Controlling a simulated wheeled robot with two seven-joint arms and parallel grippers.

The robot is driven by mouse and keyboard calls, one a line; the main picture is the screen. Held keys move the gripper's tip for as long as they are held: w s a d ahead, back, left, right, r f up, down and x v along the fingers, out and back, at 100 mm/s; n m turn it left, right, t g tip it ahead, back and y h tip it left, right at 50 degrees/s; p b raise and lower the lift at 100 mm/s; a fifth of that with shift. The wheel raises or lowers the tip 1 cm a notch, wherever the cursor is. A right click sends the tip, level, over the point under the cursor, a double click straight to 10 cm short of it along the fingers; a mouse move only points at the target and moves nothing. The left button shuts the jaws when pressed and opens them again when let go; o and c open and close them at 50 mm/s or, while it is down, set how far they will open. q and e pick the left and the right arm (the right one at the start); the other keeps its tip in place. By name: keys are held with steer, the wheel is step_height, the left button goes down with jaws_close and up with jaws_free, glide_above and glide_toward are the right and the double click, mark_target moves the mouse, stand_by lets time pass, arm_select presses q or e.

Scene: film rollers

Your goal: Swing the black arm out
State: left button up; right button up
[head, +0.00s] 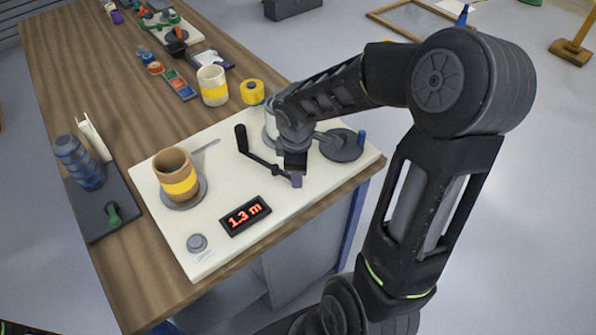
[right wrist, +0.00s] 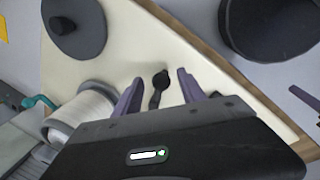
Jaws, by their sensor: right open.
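The black arm (head: 262,163) lies over the cream board in the head view. An upright black post stands at its left end, and its other end runs to my right gripper. My right gripper (head: 294,178) is low over the board, pointing down. In the right wrist view its purple fingers (right wrist: 160,90) are open, with a dark knobbed end of the black arm (right wrist: 159,82) between them and a gap on each side. The gripper body hides the rest of the arm there. My left gripper is not in view.
The cream board (head: 222,151) carries a brown roll with a yellow band (head: 175,172), a display reading 1.3 m (head: 245,215), a grey button (head: 197,243) and a grey disc (head: 343,147). A white roll (right wrist: 83,112) stands close beside the gripper. Tapes and tools lie farther back.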

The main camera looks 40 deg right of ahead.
steer(key=r, duration=0.5)
steer(key=shift+s+a+r, duration=0.4)
